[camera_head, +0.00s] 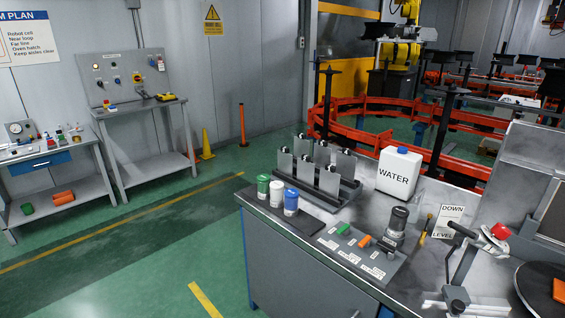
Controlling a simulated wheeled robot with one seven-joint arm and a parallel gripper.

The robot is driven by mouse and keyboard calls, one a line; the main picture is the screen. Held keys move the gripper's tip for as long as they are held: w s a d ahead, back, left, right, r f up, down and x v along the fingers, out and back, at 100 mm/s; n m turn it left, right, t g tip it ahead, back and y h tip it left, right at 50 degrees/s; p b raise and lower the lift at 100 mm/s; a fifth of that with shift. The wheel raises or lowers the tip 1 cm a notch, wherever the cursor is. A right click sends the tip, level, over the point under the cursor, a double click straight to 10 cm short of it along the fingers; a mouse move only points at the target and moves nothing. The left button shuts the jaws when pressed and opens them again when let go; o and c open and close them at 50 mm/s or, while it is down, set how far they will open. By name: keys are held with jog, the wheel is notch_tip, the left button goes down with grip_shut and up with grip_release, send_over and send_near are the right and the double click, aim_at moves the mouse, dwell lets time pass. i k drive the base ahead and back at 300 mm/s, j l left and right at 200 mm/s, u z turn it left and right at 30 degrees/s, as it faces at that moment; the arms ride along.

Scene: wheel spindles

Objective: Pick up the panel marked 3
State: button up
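Several small grey upright panels stand in a dark rack (316,199) on the workbench, in two rows. One front panel (285,162) is at the left, another front panel (307,168) is in the middle, and a third front panel (330,181) is at the right. Back-row panels (346,162) stand behind them. Small dark and light parts show at the panels' upper edges. No numbers are readable on the panels, so I cannot tell which one is marked 3. My gripper is not in view.
Green, white and blue-capped bottles (291,202) stand in front of the rack. A white WATER jug (398,172) stands close to its right. A labelled board (350,250) and a lever fixture with a red knob (500,231) occupy the right. Green floor is open at left.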

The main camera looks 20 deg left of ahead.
aim_at(285, 160)
jog(key=i+j, duration=0.2)
jog(key=j, duration=0.3)
jog(key=i+j, duration=0.25)
jog(key=j, duration=0.3)
jog(key=i+j, duration=0.2)
jog(key=j, duration=0.3)
jog(key=i+j, duration=0.25)
jog(key=j, duration=0.25)
jog(key=i+j, duration=0.2)
jog(key=j, duration=0.3)
jog(key=i+j, duration=0.2)
jog(key=j, duration=0.35)
jog(key=i+j+z, duration=0.1)
jog(key=i+j, duration=0.15)
jog(key=j, duration=0.25)
jog(key=i+j, duration=0.2)
jog(key=j, duration=0.3)
